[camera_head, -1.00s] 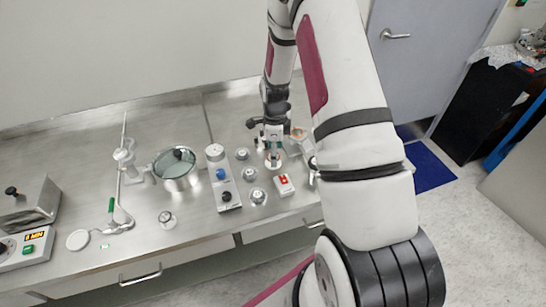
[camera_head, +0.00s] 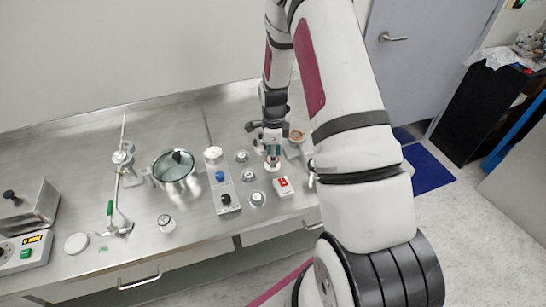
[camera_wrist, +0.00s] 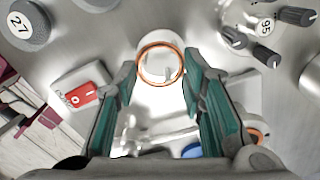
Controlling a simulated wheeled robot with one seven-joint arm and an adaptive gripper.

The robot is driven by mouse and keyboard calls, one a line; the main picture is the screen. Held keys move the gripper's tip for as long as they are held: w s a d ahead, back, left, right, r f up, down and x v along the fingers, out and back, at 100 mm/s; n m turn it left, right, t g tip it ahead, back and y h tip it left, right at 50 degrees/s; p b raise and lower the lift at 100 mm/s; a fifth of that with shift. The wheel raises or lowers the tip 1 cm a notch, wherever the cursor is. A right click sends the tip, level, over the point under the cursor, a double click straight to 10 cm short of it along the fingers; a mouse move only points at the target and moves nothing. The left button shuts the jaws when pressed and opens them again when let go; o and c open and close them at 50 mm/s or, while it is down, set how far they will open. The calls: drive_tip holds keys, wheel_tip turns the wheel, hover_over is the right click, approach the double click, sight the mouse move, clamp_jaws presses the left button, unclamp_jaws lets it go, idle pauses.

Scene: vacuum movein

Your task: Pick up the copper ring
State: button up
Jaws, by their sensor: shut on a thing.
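The copper ring (camera_wrist: 160,65) shows in the wrist view as a thin round band between my two teal fingertips, around the top of a pale round piece. My gripper (camera_wrist: 159,66) is shut on it, one finger on each side. In the head view my gripper (camera_head: 272,155) is low over the right part of the steel bench, and I cannot make out the ring there. Whether the ring is clear of what is under it is not clear.
On the bench (camera_head: 115,265), a box with a red switch (camera_head: 284,187), several small round knobs and a control strip (camera_head: 222,180) are close to my gripper. A lidded glass pot (camera_head: 176,170) and a stand (camera_head: 120,175) are farther left.

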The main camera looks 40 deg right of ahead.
drive_tip(key=shift+w+d+r, duration=0.1)
drive_tip(key=shift+w+r, duration=0.05)
drive_tip(key=shift+r, duration=0.25)
drive_tip(key=shift+c, duration=0.7)
drive_tip(key=shift+r, duration=0.7)
drive_tip(key=shift+s+r+b, duration=0.25)
drive_tip(key=shift+r+b, duration=0.2)
drive_tip(key=shift+r, duration=0.55)
drive_tip(key=s+a+r, duration=0.1)
drive_tip(key=s, duration=1.4)
drive_tip(key=shift+s+a+r+b, duration=0.15)
drive_tip(key=shift+s+a+b, duration=0.15)
drive_tip(key=shift+a+b, duration=0.1)
